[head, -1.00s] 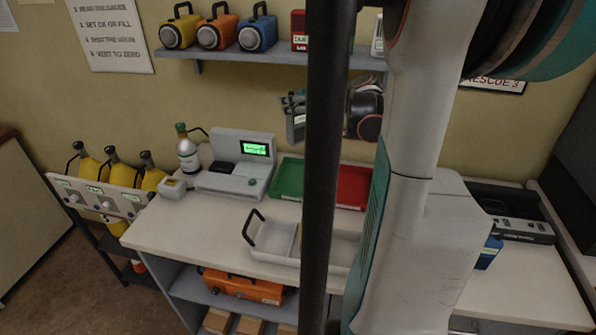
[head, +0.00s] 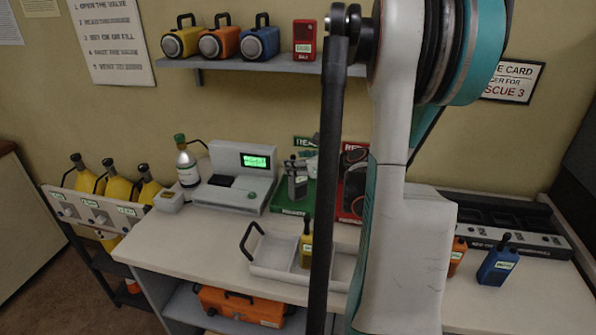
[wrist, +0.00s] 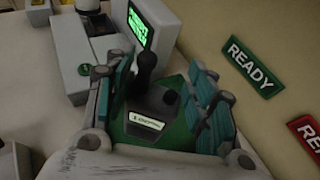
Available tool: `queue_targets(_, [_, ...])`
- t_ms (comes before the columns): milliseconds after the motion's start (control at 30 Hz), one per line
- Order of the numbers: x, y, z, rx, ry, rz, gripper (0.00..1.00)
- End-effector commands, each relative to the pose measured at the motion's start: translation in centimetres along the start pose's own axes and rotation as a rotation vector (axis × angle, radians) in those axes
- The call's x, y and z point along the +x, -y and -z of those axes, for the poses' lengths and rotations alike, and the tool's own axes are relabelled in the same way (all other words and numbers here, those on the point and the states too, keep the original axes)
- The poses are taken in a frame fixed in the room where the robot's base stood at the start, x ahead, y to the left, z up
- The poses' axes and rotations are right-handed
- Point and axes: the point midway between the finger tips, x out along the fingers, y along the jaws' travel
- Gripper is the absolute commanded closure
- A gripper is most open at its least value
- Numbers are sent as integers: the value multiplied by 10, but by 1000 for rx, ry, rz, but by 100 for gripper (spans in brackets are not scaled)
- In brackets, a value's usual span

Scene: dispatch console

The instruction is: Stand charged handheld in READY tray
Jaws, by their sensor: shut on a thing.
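A dark grey handheld (head: 298,188) with a stubby antenna is upright between the fingers of my gripper (head: 300,166). In the wrist view the handheld (wrist: 150,112) shows its antenna, a knob and a white label that seems to read 100%. My gripper (wrist: 160,105) is shut on it, with teal-padded fingers on either side. The green READY tray (head: 289,207) is directly under the handheld, and its green surface (wrist: 178,136) shows around it in the wrist view. I cannot tell whether the handheld's base touches the tray.
The grey console (head: 240,175) with a lit screen stands left of the green tray. A red tray (head: 348,217) is to the right, partly hidden by my arm. In front, a yellow handheld (head: 306,250) stands in a white carrier (head: 270,272). A blue handheld (head: 497,266) stands at right.

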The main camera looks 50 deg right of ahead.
Motion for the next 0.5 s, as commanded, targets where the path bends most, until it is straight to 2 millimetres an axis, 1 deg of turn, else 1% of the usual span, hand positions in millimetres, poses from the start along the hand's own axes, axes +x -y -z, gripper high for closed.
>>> queue_targets(33, [4,0,10,0,0,0,100])
queue_targets(100, [7,0,16,0,1,0,100])
queue_targets(467, [8,0,19,0,0,0,100])
queue_targets(500, [8,0,19,0,0,0,46])
